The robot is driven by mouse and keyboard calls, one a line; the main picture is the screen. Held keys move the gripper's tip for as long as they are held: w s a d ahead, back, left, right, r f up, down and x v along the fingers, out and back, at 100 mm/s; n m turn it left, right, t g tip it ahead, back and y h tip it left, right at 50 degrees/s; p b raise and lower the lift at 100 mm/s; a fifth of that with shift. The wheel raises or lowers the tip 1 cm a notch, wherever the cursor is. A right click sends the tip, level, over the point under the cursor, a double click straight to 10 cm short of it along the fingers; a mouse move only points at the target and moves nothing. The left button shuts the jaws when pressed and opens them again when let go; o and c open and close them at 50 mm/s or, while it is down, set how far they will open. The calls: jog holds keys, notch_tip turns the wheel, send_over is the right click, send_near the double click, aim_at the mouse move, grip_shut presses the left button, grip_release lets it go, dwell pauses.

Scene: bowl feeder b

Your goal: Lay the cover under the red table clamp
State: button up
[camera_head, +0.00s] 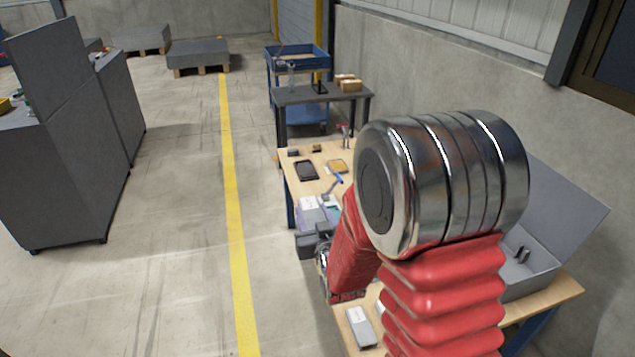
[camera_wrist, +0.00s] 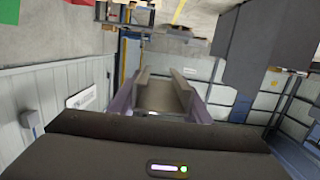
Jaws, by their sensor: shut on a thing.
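My gripper (camera_wrist: 163,100) shows in the wrist view, shut on a grey-brown channel-shaped piece, which looks like the cover (camera_wrist: 160,96). The piece sits between the two purplish fingers, with raised side walls. In the head view my gripper (camera_head: 318,212) is over the left edge of the wooden table, and the held piece is hard to make out there. My arm hides part of the table.
On the table (camera_head: 291,165) lie a dark tray (camera_head: 306,170), a yellow tray (camera_head: 337,166) and a blue-handled tool (camera_head: 338,178). A grey piece (camera_head: 361,326) lies at the near end. An open grey box (camera_head: 535,268) stands right. Floor left of the table is clear.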

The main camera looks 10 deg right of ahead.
jog(key=s+d+f+m+h, duration=0.25)
jog(key=d+f, duration=0.55)
jog(key=d, duration=0.5)
jog(key=s+d+f+m+h, duration=0.1)
jog(key=s+d+f+h, duration=0.25)
jog(key=d+f, duration=0.6)
jog(key=s+d+f+y, duration=0.1)
jog(key=s+d+f, duration=0.2)
jog(key=s+d+f+n+y, duration=0.1)
jog(key=s+d+f, duration=0.3)
jog(key=s+d+f+y, duration=0.1)
jog(key=s+d+f, duration=0.2)
jog(key=s, duration=0.1)
jog(key=shift+s+d+f+n, duration=0.25)
jog(key=shift+d+f, duration=0.1)
jog(key=a+r+y, duration=0.1)
jog(key=w+a+n+y, duration=0.1)
jog(key=a+r+n+y, duration=0.1)
jog(key=a, duration=0.1)
jog(key=shift+w+r+y, duration=0.15)
jog(key=shift+r+y, duration=0.15)
